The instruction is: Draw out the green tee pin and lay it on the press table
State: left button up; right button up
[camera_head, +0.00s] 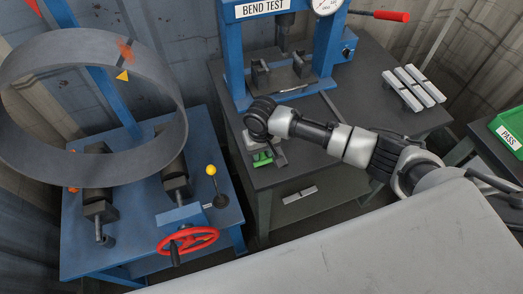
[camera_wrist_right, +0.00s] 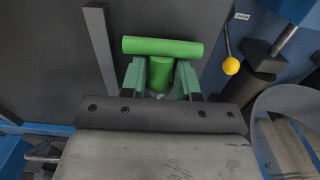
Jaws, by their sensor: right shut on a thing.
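The green tee pin (camera_wrist_right: 162,46) shows in the right wrist view, with its crossbar lying across the picture and its short stem between the fingers. In the head view it is a small green patch (camera_head: 262,155) under my right wrist. My right gripper (camera_wrist_right: 161,76) is shut on the stem. It is at the left front part of the dark press table (camera_head: 350,100); I cannot tell whether the pin touches the tabletop. Part of the stem is hidden by the gripper. My left gripper is not in view.
The blue bend-test press (camera_head: 236,60) stands at the table's back. Several pale bars (camera_head: 414,88) lie at the right. To the left is a blue stand with a large grey ring (camera_head: 28,75), a red handwheel (camera_head: 187,241) and a yellow-knobbed lever (camera_head: 211,170).

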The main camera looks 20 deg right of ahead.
jog(key=o, duration=1)
notch_tip(320, 180, up, 11)
jog(key=shift+f+b, duration=0.1)
jog(key=shift+b, duration=0.4)
